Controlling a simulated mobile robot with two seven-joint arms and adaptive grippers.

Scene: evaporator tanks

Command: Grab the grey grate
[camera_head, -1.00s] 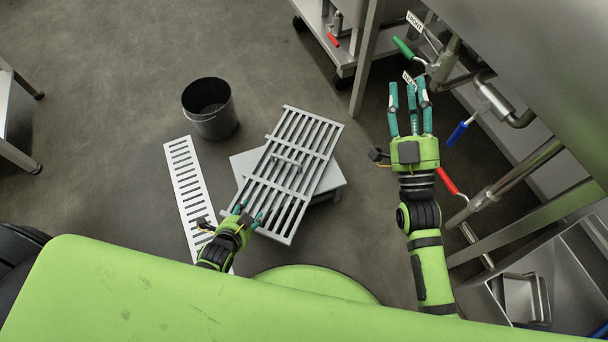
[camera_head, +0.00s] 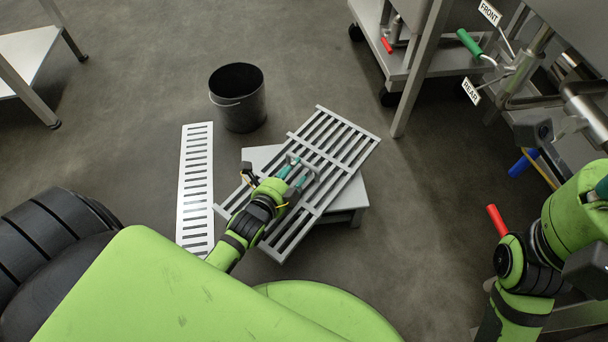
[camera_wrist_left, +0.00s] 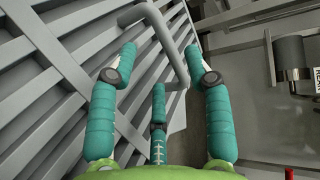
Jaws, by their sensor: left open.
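The grey grate (camera_head: 335,162) lies at a slant on a low grey stand (camera_head: 349,197). My left gripper (camera_head: 299,169) is over the middle of the grate, at its bar handle. In the left wrist view the grate (camera_wrist_left: 45,45) fills the left side. Its handle (camera_wrist_left: 160,32) runs between the spread teal fingers of my left gripper (camera_wrist_left: 158,75). The fingers are open around the handle and not closed on it. Only a teal bit of my right gripper (camera_head: 600,188) shows at the right edge, too little to tell its state.
A white slotted strip (camera_head: 194,190) lies on the floor left of the grate. A black bucket (camera_head: 243,110) stands behind it. Steel tank frames with pipes, a red handle (camera_head: 497,221) and a blue handle (camera_head: 523,163) are at the right.

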